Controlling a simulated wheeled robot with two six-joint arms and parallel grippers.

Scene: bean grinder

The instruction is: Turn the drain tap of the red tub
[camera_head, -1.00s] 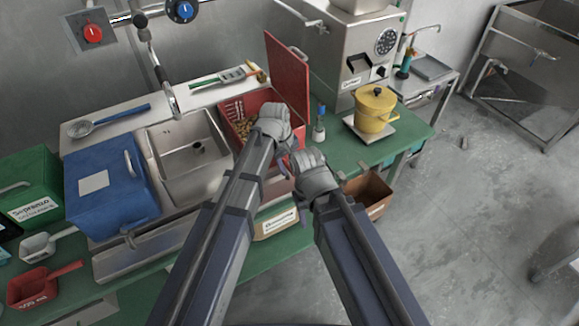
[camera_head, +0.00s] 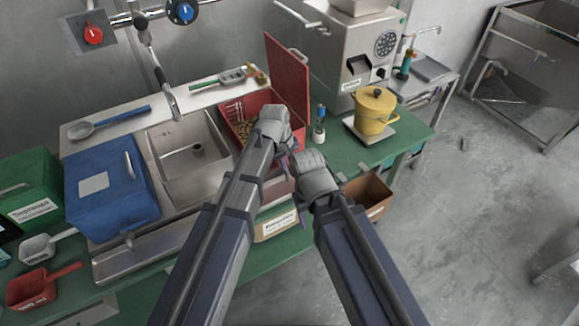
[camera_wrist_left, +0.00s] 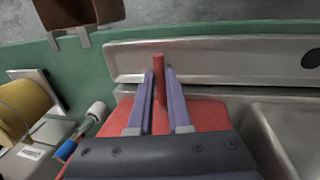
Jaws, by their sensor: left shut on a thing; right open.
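The red tub (camera_head: 262,97) stands on the bench with its red lid (camera_head: 288,75) raised; brown beans lie inside. My left gripper (camera_head: 281,147) is over the tub's front side, and its fingertips are mostly hidden in the head view. In the left wrist view my left gripper (camera_wrist_left: 160,78) has its two purple fingers on either side of a narrow red piece, seemingly the drain tap's handle (camera_wrist_left: 159,62), and is shut on it. The tub (camera_wrist_left: 208,116) shows behind the fingers. My right gripper (camera_head: 287,163) is open, just right of and below the left one.
A steel sink (camera_head: 185,160) and blue tub (camera_head: 105,190) stand left of the red tub. A yellow pot (camera_head: 375,110) and small bottle (camera_head: 319,125) stand right, before a steel grinder (camera_head: 350,50). A brown bin (camera_head: 367,195) is below the bench edge.

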